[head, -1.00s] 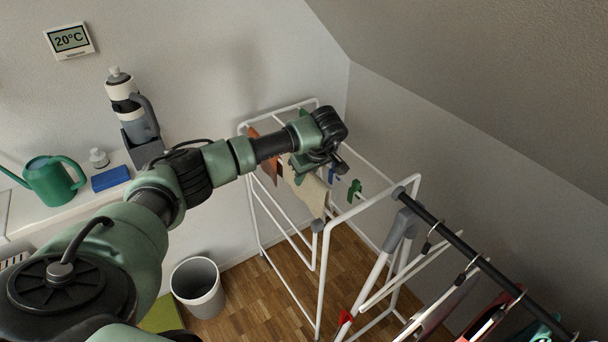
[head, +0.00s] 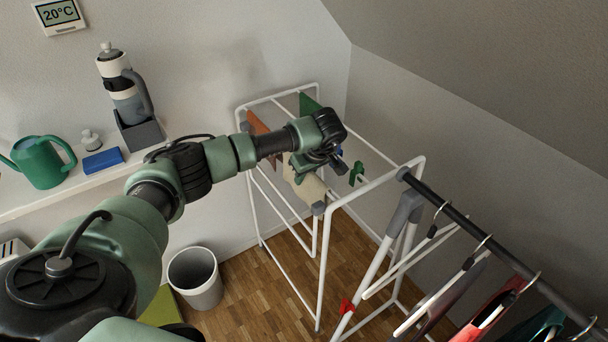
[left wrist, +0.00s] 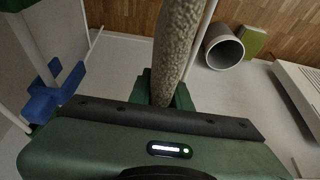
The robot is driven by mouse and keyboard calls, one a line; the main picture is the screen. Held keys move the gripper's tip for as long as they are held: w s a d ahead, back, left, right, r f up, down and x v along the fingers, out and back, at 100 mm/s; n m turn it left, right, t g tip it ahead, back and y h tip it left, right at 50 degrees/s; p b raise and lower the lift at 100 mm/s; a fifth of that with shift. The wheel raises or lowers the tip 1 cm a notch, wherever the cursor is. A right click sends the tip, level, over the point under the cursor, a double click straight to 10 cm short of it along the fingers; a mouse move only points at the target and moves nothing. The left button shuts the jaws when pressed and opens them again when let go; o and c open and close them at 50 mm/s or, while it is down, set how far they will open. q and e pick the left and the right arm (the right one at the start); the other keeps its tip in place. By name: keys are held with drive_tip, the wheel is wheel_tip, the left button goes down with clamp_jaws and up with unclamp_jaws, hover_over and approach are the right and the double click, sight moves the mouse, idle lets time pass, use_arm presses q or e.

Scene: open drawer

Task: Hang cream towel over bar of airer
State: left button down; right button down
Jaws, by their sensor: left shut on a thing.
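The cream towel (head: 307,190) hangs below my left gripper (head: 301,172), among the upper bars of the white airer (head: 322,262). My left gripper is shut on the towel; my own wrist hides much of the grip in the head view. In the left wrist view the towel (left wrist: 177,45) appears as a narrow, textured strip running away from the jaws (left wrist: 161,92). I cannot tell whether the towel touches a bar. My right gripper is not in view.
A brown cloth (head: 257,127) and a green cloth (head: 308,104) hang on the airer. A green clip (head: 356,174) sits on a bar near my gripper. A dark rail (head: 470,230) with hangers stands at right. A bin (head: 196,279) is on the floor.

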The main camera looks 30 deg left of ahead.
use_arm(q)
drive_tip(key=shift+f, duration=0.25)
drive_tip(key=c, duration=1.2)
unclamp_jaws()
drive_tip(key=shift+c, duration=0.2)
